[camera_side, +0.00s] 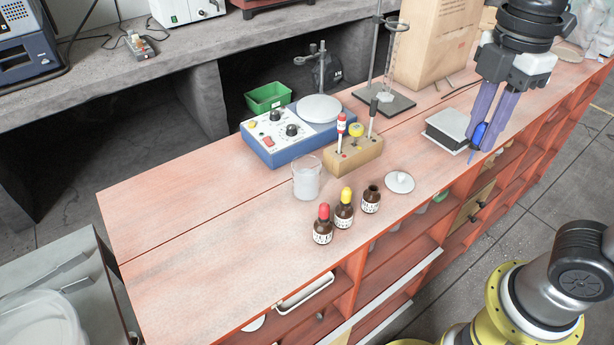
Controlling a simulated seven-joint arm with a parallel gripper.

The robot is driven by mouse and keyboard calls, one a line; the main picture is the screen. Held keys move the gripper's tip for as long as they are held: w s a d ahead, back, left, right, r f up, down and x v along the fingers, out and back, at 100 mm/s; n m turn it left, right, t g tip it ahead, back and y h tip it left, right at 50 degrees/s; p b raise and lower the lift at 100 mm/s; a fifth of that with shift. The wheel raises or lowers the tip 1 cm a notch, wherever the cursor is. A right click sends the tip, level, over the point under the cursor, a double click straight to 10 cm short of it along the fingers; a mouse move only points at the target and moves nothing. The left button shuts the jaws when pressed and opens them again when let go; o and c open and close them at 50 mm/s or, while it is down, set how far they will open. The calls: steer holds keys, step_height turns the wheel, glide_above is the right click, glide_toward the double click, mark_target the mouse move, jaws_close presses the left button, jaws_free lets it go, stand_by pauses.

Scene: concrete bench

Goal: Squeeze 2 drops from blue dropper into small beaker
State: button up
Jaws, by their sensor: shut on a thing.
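My gripper (484,138), with long purple fingers, is at the right side of the red-brown bench. It is shut on the blue dropper (478,135), whose blue bulb sits between the fingertips. The dropper points down and its tip is near the right edge of a small grey-topped box; whether it touches anything I cannot tell. A clear glass beaker (306,180) stands upright on the middle of the bench, well to the left of my gripper. Its contents are hard to make out.
Brown bottles with red (323,226) and yellow (344,208) tops and an open one (370,200) stand before the beaker, near a white lid (399,182). Behind are a wooden holder (352,158), a blue instrument (290,137) and a stand (385,100). The grey-topped box (448,127) is beside my gripper.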

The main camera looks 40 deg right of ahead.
steer(key=w+a+r, duration=0.1)
steer(key=w+a, duration=0.2)
steer(key=w, duration=0.5)
steer(key=w+a+r, duration=0.1)
steer(key=w+a, duration=0.2)
steer(key=w, duration=0.4)
steer(key=w+a+f, duration=0.2)
steer(key=w+f, duration=0.3)
steer(key=f, duration=0.1)
steer(key=w+a+f, duration=0.3)
steer(key=w+f, duration=0.2)
steer(key=f, duration=0.2)
steer(key=shift+a, duration=0.3)
steer(key=shift+f, duration=0.15)
